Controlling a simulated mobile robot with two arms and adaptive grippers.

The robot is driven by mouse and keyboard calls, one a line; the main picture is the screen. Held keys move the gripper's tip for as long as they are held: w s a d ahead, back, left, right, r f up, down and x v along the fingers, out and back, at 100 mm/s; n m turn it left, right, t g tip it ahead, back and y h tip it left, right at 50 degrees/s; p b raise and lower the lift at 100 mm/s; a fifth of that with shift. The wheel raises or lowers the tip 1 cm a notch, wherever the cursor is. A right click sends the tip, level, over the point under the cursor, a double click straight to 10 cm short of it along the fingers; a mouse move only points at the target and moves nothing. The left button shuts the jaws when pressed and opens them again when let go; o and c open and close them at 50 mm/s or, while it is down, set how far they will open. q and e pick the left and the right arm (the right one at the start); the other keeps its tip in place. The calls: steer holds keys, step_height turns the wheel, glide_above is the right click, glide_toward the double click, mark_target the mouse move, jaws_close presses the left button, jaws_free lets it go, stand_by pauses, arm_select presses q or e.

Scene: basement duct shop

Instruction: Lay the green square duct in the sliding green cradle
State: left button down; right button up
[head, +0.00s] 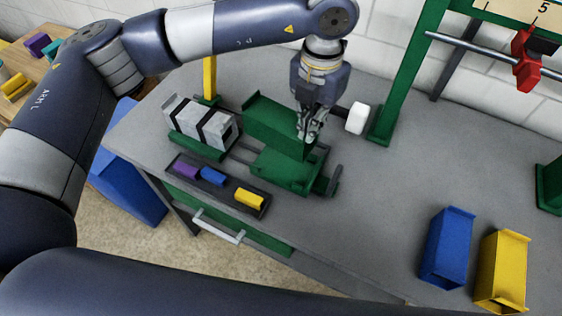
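The green square duct (270,125) is a long box with a raised flange at its far left end. My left gripper (308,137) comes down from above at the duct's right end, and its fingers look closed on it there. The sliding green cradle (285,171) sits on dark rails on the bench, just below and in front of the duct. The duct hides part of the cradle, and I cannot tell whether the two touch. My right gripper is not in view.
A black-banded grey duct (201,122) lies left of the green duct. A dark tray (232,198) with purple, blue and yellow pieces lies in front. A white-headed mallet (357,118) and green post (405,85) stand behind right. Blue (446,248) and yellow (502,270) ducts stand front right.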

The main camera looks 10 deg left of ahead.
arm_select(q)
step_height(320, 180, down, 10)
steer(key=n+p, duration=0.1)
steer(key=p, duration=0.2)
steer(key=shift+d+f+p, duration=0.15)
steer(key=shift+d+p, duration=0.2)
steer(key=c, duration=1.8)
jaws_free()
steer(key=shift+r, duration=0.2)
step_height(320, 180, up, 12)
steer(key=b, duration=0.4)
steer(key=shift+d+b, duration=0.15)
steer(key=shift+b, duration=0.2)
